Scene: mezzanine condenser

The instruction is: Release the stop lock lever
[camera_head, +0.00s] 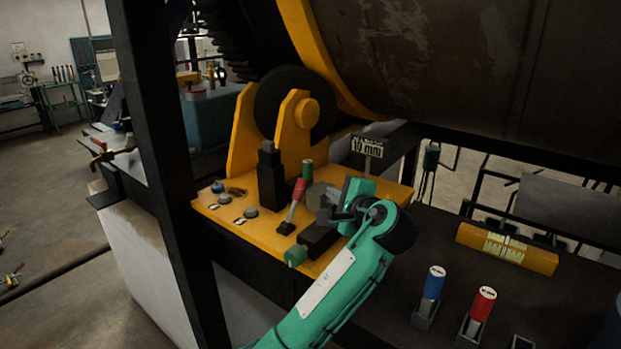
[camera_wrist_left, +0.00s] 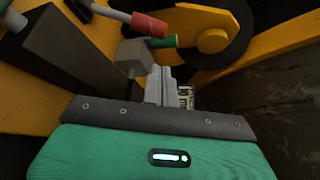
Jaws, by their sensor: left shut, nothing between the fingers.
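The orange control panel (camera_head: 225,212) carries several levers, and I cannot read which one is the stop lock lever. A lever with a red grip (camera_head: 299,190) leans on the panel; its grip shows in the left wrist view (camera_wrist_left: 148,24). A green grip (camera_head: 307,169) stands just behind it and also shows in the wrist view (camera_wrist_left: 165,41). A grey block (camera_wrist_left: 131,58) is just ahead of my fingertips. My left gripper (camera_wrist_left: 158,86) is shut and empty, close to the block; whether it touches is unclear. My right gripper is not in view.
A green knob (camera_head: 295,255) is at the panel's front edge. A black post (camera_head: 165,150) stands left of the panel. Blue (camera_head: 434,282) and red (camera_head: 483,304) handles stand on the dark surface at right. A large drum (camera_head: 440,70) hangs above.

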